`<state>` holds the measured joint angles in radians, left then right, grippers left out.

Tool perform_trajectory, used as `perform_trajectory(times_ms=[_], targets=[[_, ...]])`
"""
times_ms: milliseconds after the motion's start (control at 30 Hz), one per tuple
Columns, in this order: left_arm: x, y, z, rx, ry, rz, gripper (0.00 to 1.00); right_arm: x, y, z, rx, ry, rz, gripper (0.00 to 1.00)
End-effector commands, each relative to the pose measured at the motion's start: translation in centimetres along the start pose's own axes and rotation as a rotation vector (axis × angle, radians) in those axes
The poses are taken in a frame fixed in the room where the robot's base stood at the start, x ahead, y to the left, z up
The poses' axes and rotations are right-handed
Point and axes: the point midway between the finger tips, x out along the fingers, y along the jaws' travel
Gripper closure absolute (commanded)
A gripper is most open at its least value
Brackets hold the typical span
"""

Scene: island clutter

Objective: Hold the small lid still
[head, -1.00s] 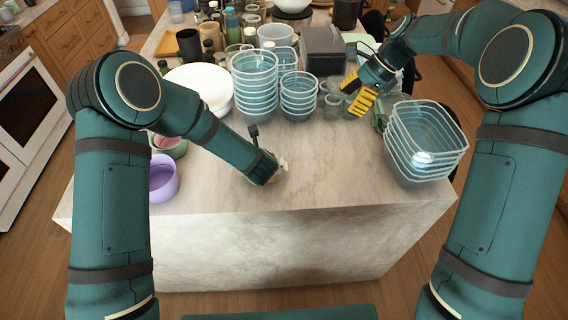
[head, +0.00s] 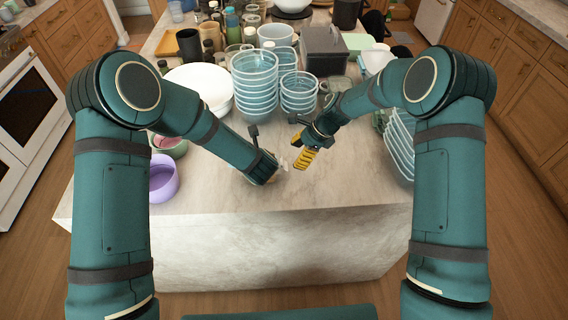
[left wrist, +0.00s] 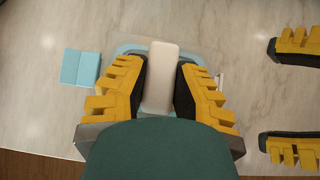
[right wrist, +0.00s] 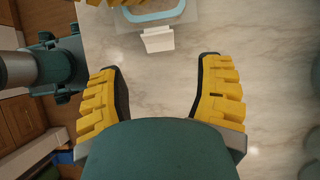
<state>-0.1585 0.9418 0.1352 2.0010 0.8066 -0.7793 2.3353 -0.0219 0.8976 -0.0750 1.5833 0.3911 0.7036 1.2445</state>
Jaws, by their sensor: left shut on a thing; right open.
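The small lid, clear with a light blue rim (left wrist: 128,48), lies low at the countertop in the left wrist view. My left gripper (left wrist: 160,70) is shut on a pale raised piece (left wrist: 161,62) over its middle, apparently its grip. The lid's rim also shows at the top of the right wrist view (right wrist: 158,14), with a white tab (right wrist: 157,39) on its near side. In the head view my left gripper (head: 272,174) largely hides the lid. My right gripper (head: 302,150) is open and empty, just right of the lid; its spread fingers also show in its own wrist view (right wrist: 160,66).
A light blue square piece (left wrist: 80,68) lies left of the lid. Stacked clear tubs (head: 255,85) stand behind, a white plate stack (head: 196,85) and purple bowl (head: 162,178) to the left, larger containers (head: 399,145) to the right. The front countertop (head: 340,185) is clear.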

Motion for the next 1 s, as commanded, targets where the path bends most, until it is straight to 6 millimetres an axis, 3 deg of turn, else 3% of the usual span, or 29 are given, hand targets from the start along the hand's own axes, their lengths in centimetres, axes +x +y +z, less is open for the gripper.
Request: perform_trajectory(times_ms=[400, 900, 1000], targets=[[0.0, 0.0, 0.0, 0.0, 0.0, 0.0, 1.0, 5.0, 0.0, 0.0, 0.0, 0.0, 0.001, 0.33], [0.0, 0.0, 0.0, 0.0, 0.0, 0.0, 1.0, 5.9, 0.0, 0.0, 0.0, 0.0, -0.001, 0.32], [0.0, 0.0, 0.0, 0.0, 0.0, 0.0, 1.0, 5.9, 0.0, 0.0, 0.0, 0.0, -0.001, 0.67]])
